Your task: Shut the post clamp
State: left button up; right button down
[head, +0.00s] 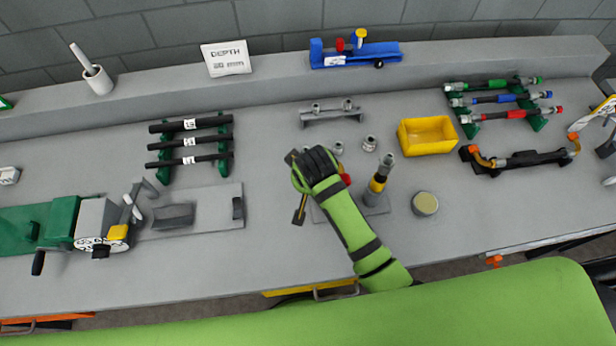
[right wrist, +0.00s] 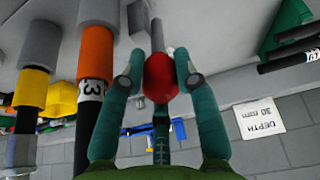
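The post clamp sits on a thin grey plate (head: 400,208) at the middle of the bench. A tube with a yellow band (head: 378,184) stands upright in its grey block (head: 375,199). The clamp's red knob (head: 346,179) shows just beside my right gripper (head: 312,168), which partly hides it. In the right wrist view the red knob (right wrist: 160,78) lies between the two teal fingers of my right gripper (right wrist: 158,82). I cannot tell whether they press on it. My left gripper is not in view.
A yellow bin (head: 427,136) and a round tin (head: 425,204) are to the right of the clamp. Racks of black rods (head: 190,142) and coloured hoses (head: 498,98) stand further out. A green and grey machine (head: 90,222) is at left. Small fittings (head: 369,143) lie behind the clamp.

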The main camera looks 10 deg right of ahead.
jog(key=s+f+t+b, duration=0.3)
jog(key=s+t+b, duration=0.2)
jog(key=t+b, duration=0.2)
jog(key=shift+f+b, duration=0.25)
jog(key=shift+b, duration=0.25)
dwell(0.3)
jog(key=shift+s, duration=0.1)
